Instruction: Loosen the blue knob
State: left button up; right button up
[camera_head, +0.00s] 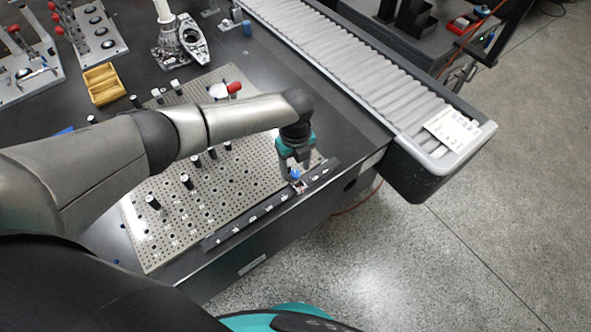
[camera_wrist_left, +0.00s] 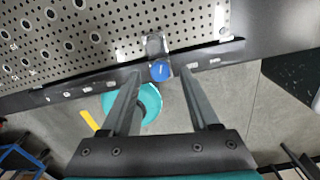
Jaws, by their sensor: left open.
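The blue knob (camera_head: 296,174) is small and round and sits on the dark rail (camera_head: 225,234) along the front edge of the perforated plate. In the left wrist view the blue knob (camera_wrist_left: 160,71) shows on a small grey metal block (camera_wrist_left: 154,45). My left gripper (camera_head: 292,176) reaches down over this spot from above. In the left wrist view the left gripper (camera_wrist_left: 160,80) is open, with one finger on each side of the knob in the picture. I cannot tell whether the fingers touch it. My right gripper is not in view.
The perforated metal plate (camera_head: 165,225) carries several black-and-white posts and a red-topped part (camera_head: 234,88). A yellow-brown tray (camera_head: 103,84) lies farther back. A ribbed grey cover (camera_head: 330,50) runs along the right of the table. Open floor (camera_head: 460,260) lies beyond the table's front edge.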

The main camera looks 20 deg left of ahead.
pick_arm(q)
jog(key=shift+f, duration=0.55)
grip_shut()
